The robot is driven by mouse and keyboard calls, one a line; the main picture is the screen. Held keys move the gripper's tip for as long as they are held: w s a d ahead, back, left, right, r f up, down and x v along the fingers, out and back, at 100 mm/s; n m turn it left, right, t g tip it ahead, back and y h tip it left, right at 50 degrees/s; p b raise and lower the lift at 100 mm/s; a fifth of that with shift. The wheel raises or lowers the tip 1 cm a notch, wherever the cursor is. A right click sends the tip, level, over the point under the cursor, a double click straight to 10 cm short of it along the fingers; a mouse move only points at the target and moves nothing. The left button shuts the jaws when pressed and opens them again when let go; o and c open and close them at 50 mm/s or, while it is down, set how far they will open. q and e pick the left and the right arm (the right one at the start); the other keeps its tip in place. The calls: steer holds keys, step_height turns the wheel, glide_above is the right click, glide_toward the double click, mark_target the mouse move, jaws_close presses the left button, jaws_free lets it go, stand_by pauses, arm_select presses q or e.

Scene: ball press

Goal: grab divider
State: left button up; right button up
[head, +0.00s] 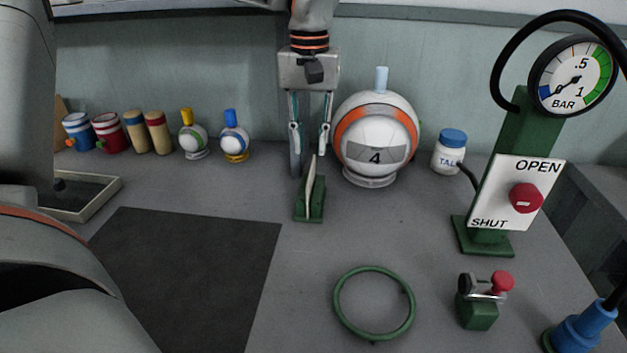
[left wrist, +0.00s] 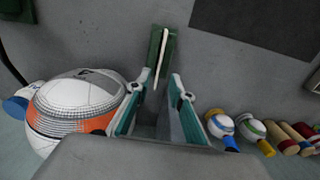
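A thin cream upright piece, which looks like the divider (head: 310,188), stands in a slotted green block (head: 318,211) on the grey bench, left of the big ball. In the left wrist view the divider (left wrist: 162,58) and its green block (left wrist: 153,68) show just beyond the fingertips, roughly in line with the gap. My left gripper (head: 310,152) points down over the block's far end, with its two fingers apart and nothing seen between them. I cannot tell its exact height above the divider. My right gripper is not in view.
A large white and orange ball (head: 374,136) stands close right of the left gripper. A talc bottle (head: 449,152), a gauge stand (head: 498,190) and a green ring (head: 339,306) are further right. Small balls and cylinders line the back left. A dark mat (head: 180,285) lies front left.

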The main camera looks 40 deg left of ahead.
mark_target(311, 169)
arm_select(q)
steer(key=f, duration=0.4)
steer(key=s+d+f, duration=0.1)
steer(key=f, duration=0.1)
steer(key=shift+f, duration=0.2)
steer(key=shift+w+f, duration=0.1)
steer(key=shift+f, duration=0.4)
steer(key=shift+r, duration=0.1)
jaws_close()
